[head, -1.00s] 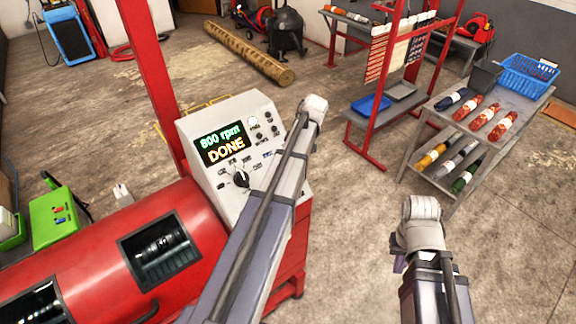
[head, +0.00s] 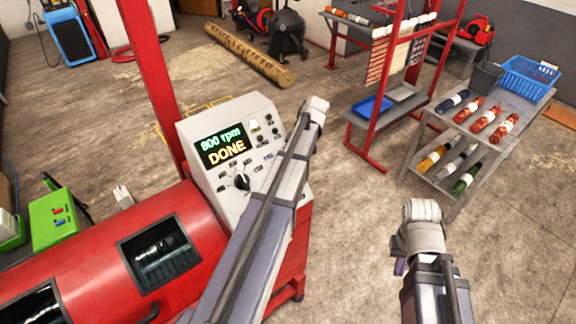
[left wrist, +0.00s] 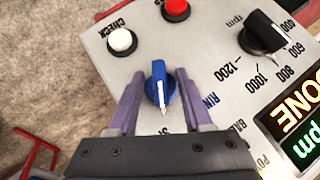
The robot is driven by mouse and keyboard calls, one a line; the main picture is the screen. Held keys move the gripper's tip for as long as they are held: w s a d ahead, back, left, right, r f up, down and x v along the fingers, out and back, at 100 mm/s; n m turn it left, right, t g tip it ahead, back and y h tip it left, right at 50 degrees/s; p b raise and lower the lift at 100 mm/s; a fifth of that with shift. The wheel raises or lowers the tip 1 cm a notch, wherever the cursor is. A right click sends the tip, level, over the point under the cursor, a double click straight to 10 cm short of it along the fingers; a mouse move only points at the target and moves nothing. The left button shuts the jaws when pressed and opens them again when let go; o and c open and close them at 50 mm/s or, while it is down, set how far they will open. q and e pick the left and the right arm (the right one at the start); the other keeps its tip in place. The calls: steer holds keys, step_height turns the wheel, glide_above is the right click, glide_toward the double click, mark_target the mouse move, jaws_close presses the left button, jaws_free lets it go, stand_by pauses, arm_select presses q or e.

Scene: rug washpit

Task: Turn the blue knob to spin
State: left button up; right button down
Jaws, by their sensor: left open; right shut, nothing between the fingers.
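In the left wrist view the blue knob (left wrist: 158,88) stands on the light grey panel. Its white pointer line points down, toward a label that starts with S and is partly hidden. The two purple fingers of my left gripper (left wrist: 157,92) are open, one on each side of the knob; I cannot tell if they touch it. In the head view my left arm covers the knob and this gripper. The panel display (head: 223,147) reads 800 rpm and DONE. My right gripper (head: 400,266) shows only as a small purple part beside its wrist, away from the panel.
A black rpm knob (left wrist: 264,34), a red button (left wrist: 176,9) and a white button (left wrist: 121,40) sit near the blue knob. The red drum (head: 90,255) lies left of the panel. A shelf cart (head: 460,205) with several rolls stands right. The floor between is clear.

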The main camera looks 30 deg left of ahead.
arm_select(q)
steer(key=shift+s+d+r, duration=0.15)
steer(key=p+v, duration=0.7)
steer(key=shift+w+r, duration=0.25)
stand_by(0.3)
steer(key=s+d+f+m+t+b, duration=0.1)
steer(key=s+d+f+m+b, duration=0.2)
steer(key=s+d, duration=0.3)
steer(key=s+d+f+m+t+h+b, duration=0.1)
steer(key=s+d+f+m+b, duration=0.3)
steer(key=d, duration=0.8)
steer(key=s+d+f+m+t+h+b, duration=0.1)
steer(key=s+d+f+m+b, duration=0.3)
steer(key=s+d, duration=0.5)
step_height(320, 180, down, 2)
steer(key=shift+d+m, duration=0.45)
steer(key=shift+m, duration=0.65)
